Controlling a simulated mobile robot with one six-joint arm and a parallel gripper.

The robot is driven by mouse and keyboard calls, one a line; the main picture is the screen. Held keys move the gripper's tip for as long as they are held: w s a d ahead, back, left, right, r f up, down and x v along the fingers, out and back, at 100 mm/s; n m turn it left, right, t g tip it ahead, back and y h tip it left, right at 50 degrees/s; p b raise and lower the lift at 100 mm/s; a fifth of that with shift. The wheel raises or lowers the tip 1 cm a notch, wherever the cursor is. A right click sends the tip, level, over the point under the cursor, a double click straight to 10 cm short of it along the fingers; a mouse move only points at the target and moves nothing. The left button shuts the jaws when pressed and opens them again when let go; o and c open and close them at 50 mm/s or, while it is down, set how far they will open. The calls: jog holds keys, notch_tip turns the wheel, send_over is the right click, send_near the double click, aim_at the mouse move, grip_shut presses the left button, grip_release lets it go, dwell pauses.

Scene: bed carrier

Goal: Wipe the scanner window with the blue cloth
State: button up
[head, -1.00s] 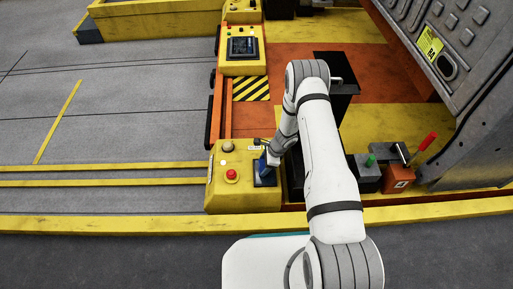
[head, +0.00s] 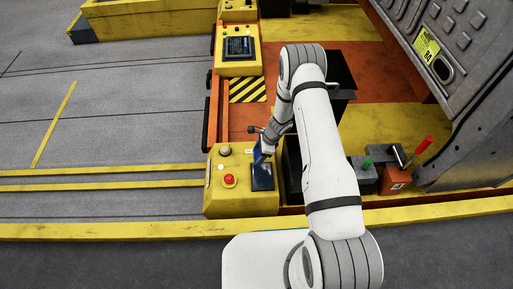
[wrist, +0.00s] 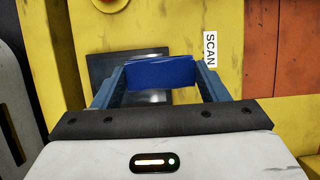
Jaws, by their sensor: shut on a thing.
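The scanner window (head: 262,177) is a dark square pane on the top of the yellow console (head: 222,205). In the wrist view the window (wrist: 100,66) lies partly hidden behind the cloth and fingers, left of a white SCAN label (wrist: 210,50). My gripper (head: 261,152) is at the far edge of the window. It is shut on the blue cloth (wrist: 160,73), which spans between the two blue fingers. The cloth also shows as a small blue patch in the head view (head: 257,156). I cannot tell whether the cloth touches the glass.
A second console with a screen (head: 238,47) is farther back.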

jog(key=shift+r+p, duration=0.45)
jog(key=shift+r, duration=0.55)
